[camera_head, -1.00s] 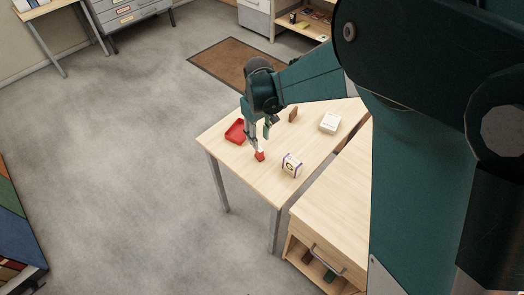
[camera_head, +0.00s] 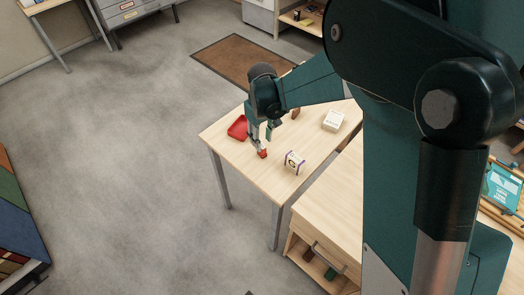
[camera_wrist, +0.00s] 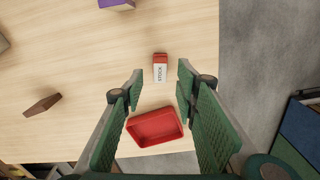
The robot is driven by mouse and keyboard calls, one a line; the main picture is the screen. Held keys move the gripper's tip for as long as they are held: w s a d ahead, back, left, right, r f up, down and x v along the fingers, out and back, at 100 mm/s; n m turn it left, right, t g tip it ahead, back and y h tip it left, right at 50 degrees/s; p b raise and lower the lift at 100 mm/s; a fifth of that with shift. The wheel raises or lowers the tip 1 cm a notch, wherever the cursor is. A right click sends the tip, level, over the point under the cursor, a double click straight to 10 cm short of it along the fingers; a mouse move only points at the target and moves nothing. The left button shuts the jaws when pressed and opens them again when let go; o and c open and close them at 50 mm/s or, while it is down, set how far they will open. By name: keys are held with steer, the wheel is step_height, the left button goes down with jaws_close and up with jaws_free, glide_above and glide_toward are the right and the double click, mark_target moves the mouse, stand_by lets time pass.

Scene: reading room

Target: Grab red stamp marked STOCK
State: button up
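The red stamp (camera_wrist: 160,59) lies on the light wooden table in the wrist view, with a white label reading STOCK on it. It also shows as a small red block (camera_head: 263,153) near the table's left edge in the head view. My gripper (camera_wrist: 159,82) is open and empty in the wrist view. Its green fingers are spread, and the stamp shows beyond the fingertips, roughly centred between them. In the head view my gripper (camera_head: 264,143) hangs over the table close to the stamp; I cannot tell the exact height.
A red tray (camera_wrist: 155,128) sits on the table (camera_head: 225,139) near the stamp. A brown block (camera_wrist: 42,106), a white box (camera_head: 333,120) and a white and purple box (camera_head: 295,162) stand elsewhere on the table. Bare tabletop surrounds the stamp.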

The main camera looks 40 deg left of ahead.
steer(key=shift+f, duration=2.35)
steer(key=shift+c, duration=0.3)
steer(key=c, duration=0.9)
